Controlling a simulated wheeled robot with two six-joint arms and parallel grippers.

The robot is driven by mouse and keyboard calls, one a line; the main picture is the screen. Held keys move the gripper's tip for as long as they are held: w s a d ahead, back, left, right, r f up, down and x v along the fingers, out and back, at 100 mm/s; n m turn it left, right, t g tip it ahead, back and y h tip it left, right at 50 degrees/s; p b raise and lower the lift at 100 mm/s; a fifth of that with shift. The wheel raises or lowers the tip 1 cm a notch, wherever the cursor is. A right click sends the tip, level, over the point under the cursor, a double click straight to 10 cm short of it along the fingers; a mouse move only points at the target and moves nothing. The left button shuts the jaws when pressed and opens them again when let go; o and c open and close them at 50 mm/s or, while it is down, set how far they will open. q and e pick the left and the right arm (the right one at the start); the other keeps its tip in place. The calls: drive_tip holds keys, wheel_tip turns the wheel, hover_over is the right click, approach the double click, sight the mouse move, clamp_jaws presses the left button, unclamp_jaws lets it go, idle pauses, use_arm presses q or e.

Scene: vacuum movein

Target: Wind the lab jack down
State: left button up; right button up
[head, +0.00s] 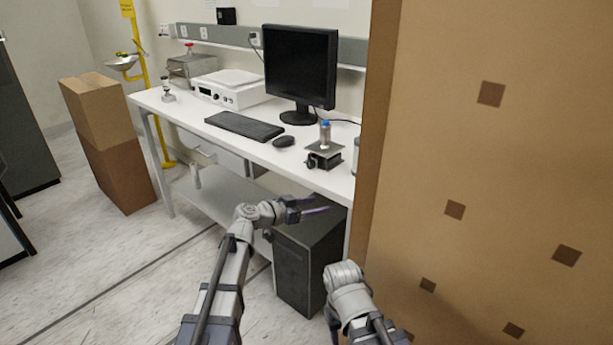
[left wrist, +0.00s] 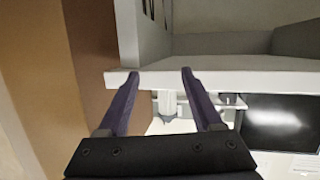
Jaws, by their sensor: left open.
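The lab jack (head: 323,155) stands on the white bench, near its front edge at the right end. It is small and dark with a flat grey top plate. A small blue-capped bottle (head: 325,134) stands upright on the plate. My left gripper (head: 318,205) is in front of and below the bench top, apart from the jack, with its purple fingers pointing right. The left wrist view shows these fingers (left wrist: 160,74) spread, with nothing held between them. The jack cannot be made out there. My right arm shows at the lower middle of the head view, its gripper hidden.
The bench (head: 228,142) carries a keyboard (head: 245,126), mouse (head: 284,141), monitor (head: 300,65) and balance (head: 225,90). A dark cabinet-like box (head: 308,262) stands below the bench. A tall brown panel (head: 480,180) closes off the right. Stacked cartons (head: 110,140) stand at left; the floor between is open.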

sight(309, 165)
use_arm(q)
drive_tip(key=w+a+r+n+t, duration=0.1)
drive_tip(key=w+a+r+t, duration=0.4)
drive_tip(key=w+a, duration=0.25)
drive_tip(key=shift+y, duration=0.3)
drive_tip(key=shift+d+b+x, duration=0.2)
drive_tip(key=shift+b+x, duration=0.1)
drive_tip(key=shift+x, duration=3.4)
drive_tip(key=shift+s+f, duration=0.1)
drive_tip(key=shift+s, duration=0.05)
drive_tip(key=shift+c, duration=0.2)
clamp_jaws()
